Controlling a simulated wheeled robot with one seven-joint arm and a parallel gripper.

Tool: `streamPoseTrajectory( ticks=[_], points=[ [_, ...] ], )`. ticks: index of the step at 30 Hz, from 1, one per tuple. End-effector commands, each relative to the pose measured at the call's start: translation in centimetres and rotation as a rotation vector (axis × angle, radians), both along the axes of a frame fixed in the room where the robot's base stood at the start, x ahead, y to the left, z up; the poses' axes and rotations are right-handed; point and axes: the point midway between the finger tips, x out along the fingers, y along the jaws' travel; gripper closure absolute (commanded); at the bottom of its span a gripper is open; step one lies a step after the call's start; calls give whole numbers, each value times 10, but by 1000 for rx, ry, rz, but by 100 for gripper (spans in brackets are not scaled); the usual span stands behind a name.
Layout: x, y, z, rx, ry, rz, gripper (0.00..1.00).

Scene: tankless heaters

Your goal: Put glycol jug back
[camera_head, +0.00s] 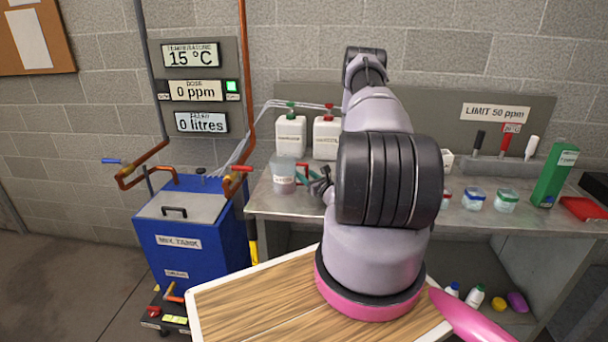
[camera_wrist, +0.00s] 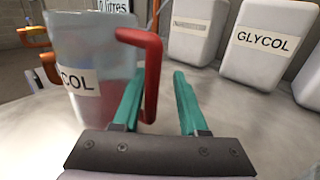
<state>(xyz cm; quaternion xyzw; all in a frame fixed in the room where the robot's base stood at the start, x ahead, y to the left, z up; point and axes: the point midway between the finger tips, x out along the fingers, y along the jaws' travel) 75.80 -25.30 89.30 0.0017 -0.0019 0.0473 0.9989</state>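The clear glycol jug (camera_head: 284,178) with a red handle stands upright on the metal bench, near its left end. In the wrist view the jug (camera_wrist: 95,75) fills the left side, and its label reads "COL" where visible. My gripper (camera_head: 306,176) is at the handle side of the jug. In the wrist view my gripper (camera_wrist: 160,82) has its teal fingers apart, with the upright bar of the red handle (camera_wrist: 153,75) between them, close to the left finger. I cannot tell whether they touch. A white canister labelled GLYCOL (camera_wrist: 262,42) stands behind.
Two white canisters (camera_head: 290,137) with hoses stand behind the jug. The blue mix tank (camera_head: 190,250) is left of the bench. Small tubs (camera_head: 474,198) and a green box (camera_head: 555,176) are on the right. A wooden-topped surface (camera_head: 255,300) lies in front.

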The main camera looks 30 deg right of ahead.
Motion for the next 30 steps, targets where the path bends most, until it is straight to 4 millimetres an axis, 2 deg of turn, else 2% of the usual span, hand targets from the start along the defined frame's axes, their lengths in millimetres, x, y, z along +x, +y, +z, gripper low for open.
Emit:
streamPoseTrajectory(
  ticks=[11,14,24,30],
  points=[
    [-1,0,4,0,0,0,55],
    [-14,-2,2,2,3,-2,55],
    [-85,-9,2,5,3,-5,55],
    [-112,-11,2,2,1,-2,55]
  ],
)
